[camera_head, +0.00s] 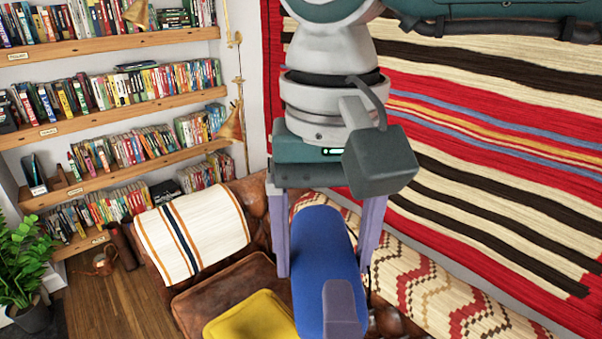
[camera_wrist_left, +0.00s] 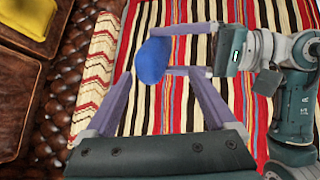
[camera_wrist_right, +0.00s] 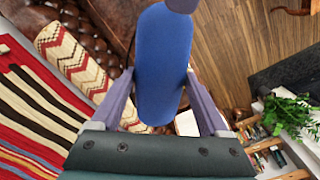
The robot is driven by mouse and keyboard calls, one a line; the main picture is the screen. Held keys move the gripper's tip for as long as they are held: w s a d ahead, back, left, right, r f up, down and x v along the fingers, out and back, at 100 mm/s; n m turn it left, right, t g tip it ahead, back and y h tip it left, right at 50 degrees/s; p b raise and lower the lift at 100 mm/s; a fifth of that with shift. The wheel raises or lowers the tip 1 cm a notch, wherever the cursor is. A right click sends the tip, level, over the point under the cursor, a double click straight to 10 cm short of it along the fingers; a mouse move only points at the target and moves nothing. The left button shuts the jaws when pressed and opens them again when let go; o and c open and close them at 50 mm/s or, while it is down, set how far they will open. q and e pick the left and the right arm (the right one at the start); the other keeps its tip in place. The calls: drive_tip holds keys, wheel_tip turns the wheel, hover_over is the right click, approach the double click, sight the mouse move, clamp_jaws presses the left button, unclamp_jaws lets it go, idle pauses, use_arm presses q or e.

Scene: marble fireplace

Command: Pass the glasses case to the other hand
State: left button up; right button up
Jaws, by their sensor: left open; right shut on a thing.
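The glasses case is a long blue rounded shape (camera_head: 322,255) below my right gripper (camera_head: 325,265) in the head view. My right gripper is shut on it, one finger on each side. In the right wrist view the case (camera_wrist_right: 163,65) runs lengthwise between the fingers. My left gripper (camera_wrist_left: 161,74) is open, and the case (camera_wrist_left: 154,58) shows between and just beyond its fingertips. In the head view a purple finger of my left gripper (camera_head: 343,305) overlaps the near end of the case. I cannot tell whether it touches. The other left finger is hidden there.
A brown leather sofa (camera_head: 215,285) with a yellow cushion (camera_head: 250,318) and a striped throw (camera_head: 195,230) lies below. A striped woven hanging (camera_head: 500,150) covers the wall at right. Bookshelves (camera_head: 110,110) and a plant (camera_head: 22,265) stand at left. The case hangs in free air.

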use_arm(q)
drive_tip(key=x, duration=0.5)
drive_tip(key=shift+r, duration=0.2)
clamp_jaws()
use_arm(e)
drive_tip(key=shift+s, duration=0.1)
drive_tip(key=shift+c, duration=0.2)
drive_tip(key=o, duration=1)
drive_tip(key=shift+f, duration=0.1)
drive_tip(key=shift+c, duration=0.2)
use_arm(q)
drive_tip(key=shift+f, duration=0.1)
use_arm(e)
drive_tip(key=o, duration=0.4)
drive_tip(key=shift+c, duration=0.2)
